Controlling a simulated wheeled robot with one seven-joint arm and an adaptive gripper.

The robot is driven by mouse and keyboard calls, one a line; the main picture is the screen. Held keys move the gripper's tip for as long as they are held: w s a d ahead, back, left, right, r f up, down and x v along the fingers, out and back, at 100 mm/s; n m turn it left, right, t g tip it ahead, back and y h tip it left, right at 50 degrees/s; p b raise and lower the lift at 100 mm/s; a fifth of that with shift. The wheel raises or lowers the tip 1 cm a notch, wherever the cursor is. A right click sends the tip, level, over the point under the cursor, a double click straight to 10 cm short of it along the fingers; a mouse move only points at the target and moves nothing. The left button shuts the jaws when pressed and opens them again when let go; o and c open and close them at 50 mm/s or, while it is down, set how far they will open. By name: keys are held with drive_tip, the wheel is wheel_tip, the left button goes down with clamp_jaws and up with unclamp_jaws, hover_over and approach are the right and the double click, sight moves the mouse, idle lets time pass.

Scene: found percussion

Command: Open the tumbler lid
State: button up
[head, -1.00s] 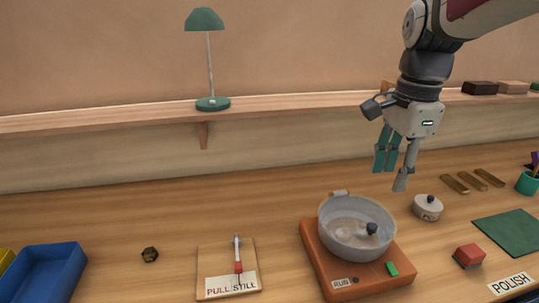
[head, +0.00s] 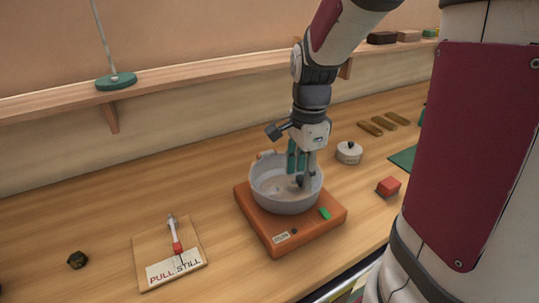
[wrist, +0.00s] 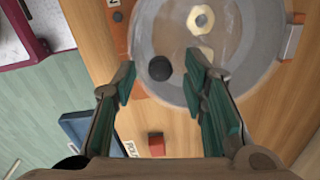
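The tumbler is a grey bowl (head: 280,204) on an orange base (head: 258,229) with a green button (head: 325,213). Its clear lid (wrist: 228,48) appears closed, with a dark round knob (wrist: 160,68) near its edge. Through the lid a pale nut-like piece (wrist: 201,19) shows inside. An orange hinge-like tab (wrist: 291,42) sits at the rim, roughly opposite the knob. My gripper (head: 301,170) points down over the lid. In the wrist view its teal-padded fingers (wrist: 160,88) are open, with the knob between and slightly beyond their tips; contact cannot be told.
A small lidded grey pot (head: 349,153) and a red block (head: 388,187) stand to the right. A board with a "PULL STILL" label (head: 175,270) and a dark nut (head: 77,260) lie to the left. A shelf (head: 190,72) runs along the wall behind.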

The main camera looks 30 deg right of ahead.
drive_tip(key=shift+f, duration=0.3)
clamp_jaws()
drive_tip(key=shift+r, duration=0.1)
